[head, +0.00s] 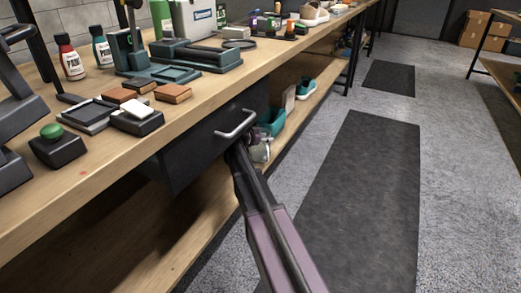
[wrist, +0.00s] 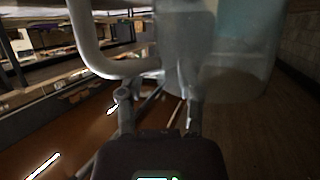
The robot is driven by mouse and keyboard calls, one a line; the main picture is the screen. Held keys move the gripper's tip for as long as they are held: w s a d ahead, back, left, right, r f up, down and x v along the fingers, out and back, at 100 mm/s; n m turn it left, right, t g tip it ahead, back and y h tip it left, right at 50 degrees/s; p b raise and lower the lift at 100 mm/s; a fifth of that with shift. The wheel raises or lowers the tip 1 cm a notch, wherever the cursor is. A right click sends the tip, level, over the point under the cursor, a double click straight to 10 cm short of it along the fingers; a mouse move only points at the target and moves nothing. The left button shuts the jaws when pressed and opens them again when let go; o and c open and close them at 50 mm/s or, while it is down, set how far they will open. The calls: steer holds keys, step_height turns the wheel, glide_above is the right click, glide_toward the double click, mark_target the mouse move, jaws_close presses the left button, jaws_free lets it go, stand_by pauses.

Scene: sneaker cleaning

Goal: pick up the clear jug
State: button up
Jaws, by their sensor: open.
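The clear jug (wrist: 230,80) fills the upper middle of the wrist view as a large translucent body, close in front of my gripper. A thick grey curved bar (wrist: 98,55) to its left looks like its handle. My gripper (wrist: 160,98) is open, its two fingers apart below the jug; I cannot tell whether they touch it.
The dark drawer (head: 205,142) with its silver handle (head: 236,124) hangs under the wooden workbench (head: 70,205). Brushes, blocks and bottles crowd the benchtop. The aisle with its dark mat (head: 365,190) is clear.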

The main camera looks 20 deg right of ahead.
jaws_close()
steer(key=shift+r, duration=0.15)
stand_by(0.4)
step_height(320, 180, up, 3)
steer(key=p, duration=0.3)
steer(key=shift+f, duration=0.2)
steer(key=s+a+r+p, duration=0.1)
steer(key=s+r+p, duration=0.1)
steer(key=s, duration=1.4)
steer(key=shift+a, duration=0.1)
